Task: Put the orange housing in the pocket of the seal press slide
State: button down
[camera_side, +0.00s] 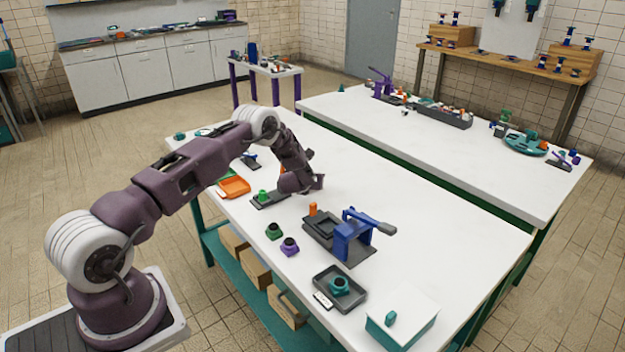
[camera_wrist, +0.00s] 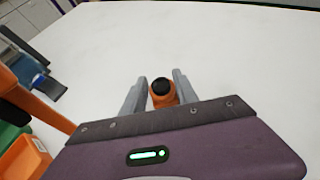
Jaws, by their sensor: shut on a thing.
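The orange housing (camera_wrist: 163,98), with a round black top, sits between the two grey fingers of my gripper (camera_wrist: 160,92) in the wrist view. My gripper is shut on it. In the side view my gripper (camera_side: 318,183) is low over the white table, behind and left of the seal press, and the held housing cannot be made out there. The seal press (camera_side: 353,238) is blue with a grey-tipped lever. Its dark slide (camera_side: 322,232) lies at its left; the pocket is too small to read clearly.
A small orange cylinder (camera_side: 312,209) stands beside the slide. Green (camera_side: 273,231) and purple (camera_side: 289,247) parts stand at the front. A dark tray (camera_side: 322,278) holds a teal part. A white-topped box (camera_side: 410,305) is front right. An orange tray (camera_side: 234,187) is left. The table's right side is clear.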

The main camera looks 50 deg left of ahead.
jog(key=shift+f, duration=0.2)
jog(key=shift+f, duration=0.1)
jog(key=c, duration=0.9)
grip_release()
